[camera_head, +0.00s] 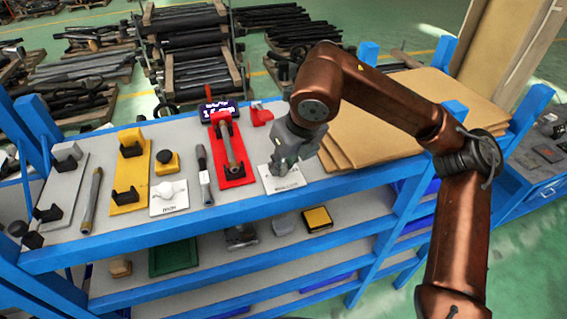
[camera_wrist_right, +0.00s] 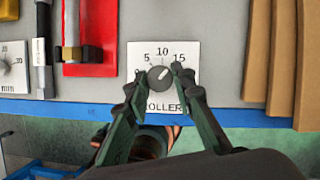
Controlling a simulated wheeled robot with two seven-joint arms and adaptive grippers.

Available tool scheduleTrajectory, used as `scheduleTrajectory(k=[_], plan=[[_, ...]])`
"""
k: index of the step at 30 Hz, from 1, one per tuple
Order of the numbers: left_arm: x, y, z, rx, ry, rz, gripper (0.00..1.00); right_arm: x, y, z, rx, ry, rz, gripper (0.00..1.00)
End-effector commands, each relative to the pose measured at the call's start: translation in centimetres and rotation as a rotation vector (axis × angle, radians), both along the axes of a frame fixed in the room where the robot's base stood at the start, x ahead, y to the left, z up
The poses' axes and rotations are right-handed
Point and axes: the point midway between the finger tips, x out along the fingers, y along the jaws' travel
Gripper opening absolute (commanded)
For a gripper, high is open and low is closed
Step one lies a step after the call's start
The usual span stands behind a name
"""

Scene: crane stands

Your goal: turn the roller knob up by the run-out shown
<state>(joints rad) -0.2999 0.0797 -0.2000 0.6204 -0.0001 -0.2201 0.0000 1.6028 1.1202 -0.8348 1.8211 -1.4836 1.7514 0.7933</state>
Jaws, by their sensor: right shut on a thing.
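My right gripper (camera_wrist_right: 160,90) is shut on the knob, one finger on each side; the fingers cover parts of the scale. In the head view my right gripper (camera_head: 287,160) reaches down over the white plate (camera_head: 293,182) and hides the knob. A dark purple display (camera_head: 217,107) with white characters stands behind the red stand; its value is too small to read.
Left of the plate is a red stand (camera_head: 236,183) holding a bar. Further left are a second white dial plate (camera_head: 157,208), a yellow stand (camera_head: 119,207) and a grey stand (camera_head: 59,200). Brown boards (camera_head: 372,125) lie close on the right. A blue beam edges the shelf.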

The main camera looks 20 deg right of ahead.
Motion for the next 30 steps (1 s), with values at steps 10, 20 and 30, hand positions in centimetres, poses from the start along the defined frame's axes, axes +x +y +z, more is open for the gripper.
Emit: scheduleTrajectory(k=[10, 20, 30], plan=[[0.0, 0.0, 0.0, 0.000, 0.000, 0.000, 0.40, 0.1, 0.0, 0.2, 0.003, -0.005, -0.001, 0.40], [-0.2, 0.2, 0.0, 0.002, 0.002, 0.000, 0.40, -0.1, -0.1, 0.7, 0.001, -0.005, 0.000, 0.40], [-0.1, 0.1, 0.0, 0.001, 0.001, 0.000, 0.40, -2.4, -0.8, 6.7, 0.004, -0.007, -0.001, 0.40]])
